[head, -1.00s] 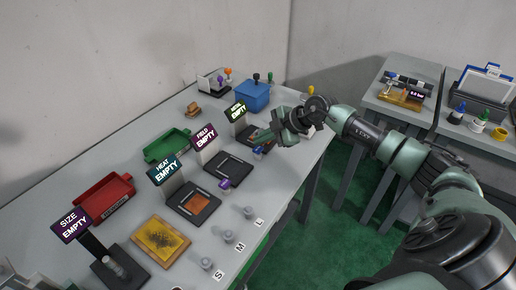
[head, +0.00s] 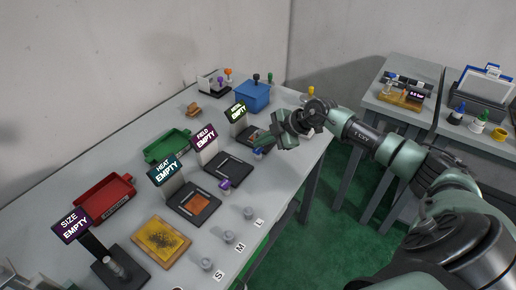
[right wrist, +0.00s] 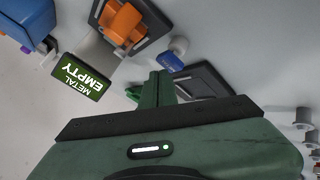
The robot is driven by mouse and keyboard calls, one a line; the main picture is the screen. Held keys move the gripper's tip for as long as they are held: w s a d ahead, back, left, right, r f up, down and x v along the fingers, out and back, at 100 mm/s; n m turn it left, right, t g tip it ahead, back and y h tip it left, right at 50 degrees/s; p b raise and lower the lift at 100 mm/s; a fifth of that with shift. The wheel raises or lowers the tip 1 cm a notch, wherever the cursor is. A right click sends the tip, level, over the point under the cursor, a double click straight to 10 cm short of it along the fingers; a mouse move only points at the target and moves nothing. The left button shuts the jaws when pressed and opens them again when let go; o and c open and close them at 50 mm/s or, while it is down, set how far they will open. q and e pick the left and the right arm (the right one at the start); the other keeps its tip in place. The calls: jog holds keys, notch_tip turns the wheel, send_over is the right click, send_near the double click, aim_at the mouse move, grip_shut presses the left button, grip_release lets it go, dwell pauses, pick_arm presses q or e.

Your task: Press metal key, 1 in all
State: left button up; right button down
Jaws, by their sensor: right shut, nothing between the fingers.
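The metal station has a green-lit sign (head: 237,112) reading METAL EMPTY; the sign also shows upside down in the right wrist view (right wrist: 82,78). A blue-topped key (head: 258,152) stands on the table between the metal station's dark pad and the field pad. My right gripper (head: 264,143) is shut and empty, close to this key. In the right wrist view its green fingers (right wrist: 156,84) appear apart from the key. My left gripper is not in view.
An orange block (right wrist: 122,22) lies at the metal pad. A purple-topped key (head: 225,184) stands by the field pad (head: 229,171). Red (head: 104,198) and green (head: 166,146) trays and a blue box (head: 252,95) line the back. Grey knobs (head: 248,212) stand near the front edge.

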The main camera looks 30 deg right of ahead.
aim_at(261, 150)
jog(key=shift+f, duration=0.65)
dwell(0.9)
jog(key=shift+r+p, duration=1.05)
notch_tip(261, 150, up, 5)
jog(key=p, duration=0.5)
jog(key=shift+r+p, duration=0.1)
jog(key=shift+p, duration=0.2)
